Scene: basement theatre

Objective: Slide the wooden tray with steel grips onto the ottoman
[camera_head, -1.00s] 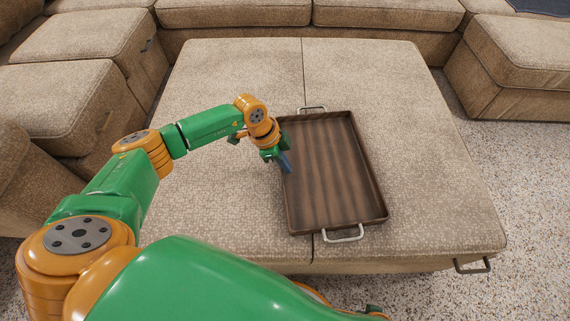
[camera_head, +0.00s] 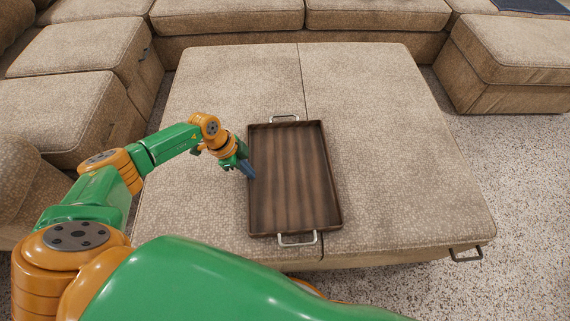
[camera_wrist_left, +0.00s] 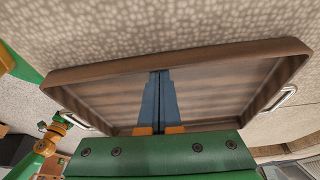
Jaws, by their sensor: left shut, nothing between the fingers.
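The brown wooden tray (camera_head: 295,180) with a steel grip at each end lies flat on the beige ottoman (camera_head: 390,120), fully within its top. Its near grip (camera_head: 298,239) lies close to the ottoman's front edge. My left gripper (camera_head: 250,172) is at the tray's left wall; its fingers are shut with nothing between them. In the left wrist view the shut blue fingers (camera_wrist_left: 158,100) reach across the tray (camera_wrist_left: 100,97) to near one long wall; I cannot tell whether they touch it.
A sectional sofa (camera_head: 230,17) wraps around the back and left of the ottoman. Another beige seat block (camera_head: 510,65) stands at the right. The ottoman top is bare to the tray's right and behind it.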

